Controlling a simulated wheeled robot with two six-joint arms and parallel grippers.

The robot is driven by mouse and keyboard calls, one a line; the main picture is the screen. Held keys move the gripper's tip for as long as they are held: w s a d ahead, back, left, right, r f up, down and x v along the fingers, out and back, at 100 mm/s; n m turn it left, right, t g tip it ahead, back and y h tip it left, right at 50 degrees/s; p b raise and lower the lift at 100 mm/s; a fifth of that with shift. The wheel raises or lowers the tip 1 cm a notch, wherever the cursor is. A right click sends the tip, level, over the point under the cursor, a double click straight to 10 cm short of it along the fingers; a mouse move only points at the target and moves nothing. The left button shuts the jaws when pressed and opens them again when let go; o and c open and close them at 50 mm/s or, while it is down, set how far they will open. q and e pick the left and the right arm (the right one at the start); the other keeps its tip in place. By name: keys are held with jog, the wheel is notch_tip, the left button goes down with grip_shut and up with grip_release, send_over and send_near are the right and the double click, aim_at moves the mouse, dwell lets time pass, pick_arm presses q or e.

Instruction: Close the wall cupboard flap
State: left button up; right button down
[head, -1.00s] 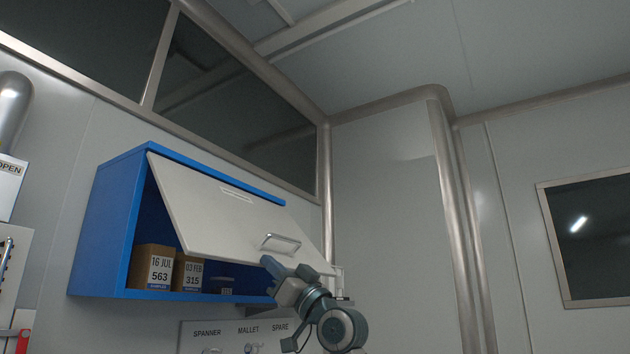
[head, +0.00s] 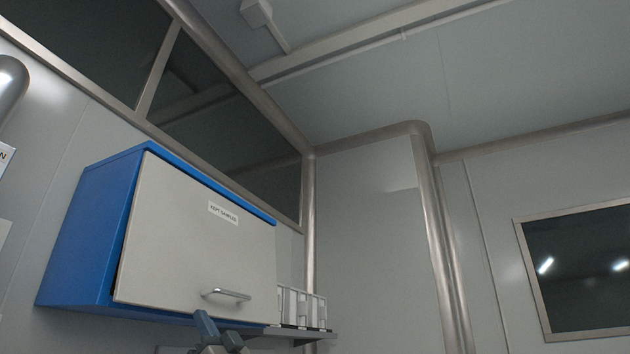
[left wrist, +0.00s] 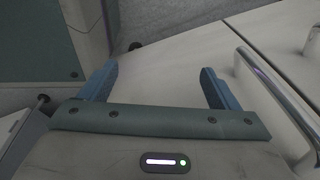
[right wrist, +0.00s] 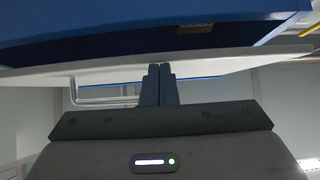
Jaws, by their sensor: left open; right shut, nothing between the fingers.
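The wall cupboard (head: 85,235) is a blue box high on the wall. Its pale flap (head: 190,235), labelled "KEPT SAMPLES", hangs down over the front, almost flush. A narrow dark gap shows along its left edge. The metal bar handle (head: 227,294) is near the flap's lower edge. My right gripper (head: 207,322) is just below the flap's lower edge by the handle, shut and empty. In the right wrist view its fingertips (right wrist: 160,72) are at the flap's edge; I cannot tell if they touch. My left gripper (left wrist: 160,85) is open and empty, away from the cupboard.
A small shelf (head: 305,334) with a white rack (head: 302,307) is right of the cupboard, close to its lower corner. A dark window (head: 580,272) is on the right wall. In the left wrist view a metal bar (left wrist: 275,95) runs beside the right finger.

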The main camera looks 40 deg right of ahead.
pick_arm(q)
jog(key=shift+w+r, duration=0.2)
jog(key=shift+w, duration=0.25)
pick_arm(e)
jog(key=shift+w+a, duration=0.15)
jog(key=shift+w, duration=0.25)
jog(key=shift+h, duration=0.3)
